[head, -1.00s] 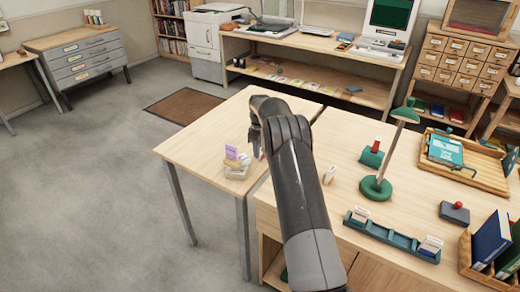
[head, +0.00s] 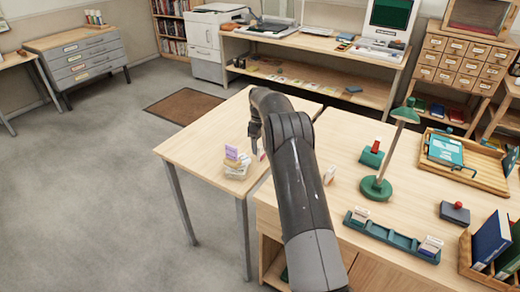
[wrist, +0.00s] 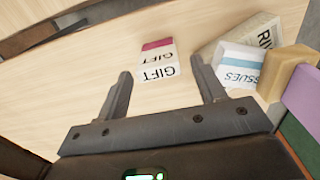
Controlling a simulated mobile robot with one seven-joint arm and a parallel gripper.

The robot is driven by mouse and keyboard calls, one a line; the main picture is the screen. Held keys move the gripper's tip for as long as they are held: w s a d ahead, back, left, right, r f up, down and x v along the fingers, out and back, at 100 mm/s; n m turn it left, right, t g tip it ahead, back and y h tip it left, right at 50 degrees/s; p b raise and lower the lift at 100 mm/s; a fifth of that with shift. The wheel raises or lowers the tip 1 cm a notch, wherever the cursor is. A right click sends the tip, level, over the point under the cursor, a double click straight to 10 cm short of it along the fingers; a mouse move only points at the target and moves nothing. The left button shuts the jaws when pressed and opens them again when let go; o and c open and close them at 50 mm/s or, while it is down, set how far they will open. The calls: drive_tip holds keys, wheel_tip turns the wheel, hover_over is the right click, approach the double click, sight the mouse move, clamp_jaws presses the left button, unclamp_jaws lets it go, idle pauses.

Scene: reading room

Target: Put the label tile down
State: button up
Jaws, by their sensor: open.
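The GIFT tile (wrist: 158,60), white with dark lettering and a pink end, is on the light wooden table. It also shows in the head view (head: 262,156), small and partly covered by my wrist. My gripper (wrist: 161,74) is open, and the tile is in front of the gap between its fingertips, with no finger seen closed on it. In the head view my gripper (head: 255,138) is over the left table, mostly hidden by my arm.
Right of the fingers stand an ISSUES block (wrist: 240,66), a tan block (wrist: 290,72) and a purple block (wrist: 304,97), close together. In the head view this cluster (head: 236,168) is at the table's front edge. A green lamp (head: 376,188) stands to the right.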

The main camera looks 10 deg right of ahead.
wheel_tip(320, 180, up, 9)
drive_tip(key=shift+f, duration=0.1)
drive_tip(key=s+a+r+m+t, duration=0.3)
drive_tip(key=s+r+m, duration=0.1)
drive_tip(key=s+r, duration=1.7)
drive_tip(key=s+a+m+t, duration=0.1)
drive_tip(key=s+a+m, duration=0.1)
drive_tip(key=s, duration=1.4)
drive_tip(key=s+f+m, duration=0.1)
drive_tip(key=s+f, duration=0.2)
drive_tip(key=s, duration=0.4)
drive_tip(key=s+f+m+t, duration=0.1)
drive_tip(key=s+f+m, duration=0.1)
drive_tip(key=s, duration=0.6)
drive_tip(key=shift+f+t, duration=0.3)
drive_tip(key=shift+f, duration=0.3)
drive_tip(key=shift+a, duration=0.1)
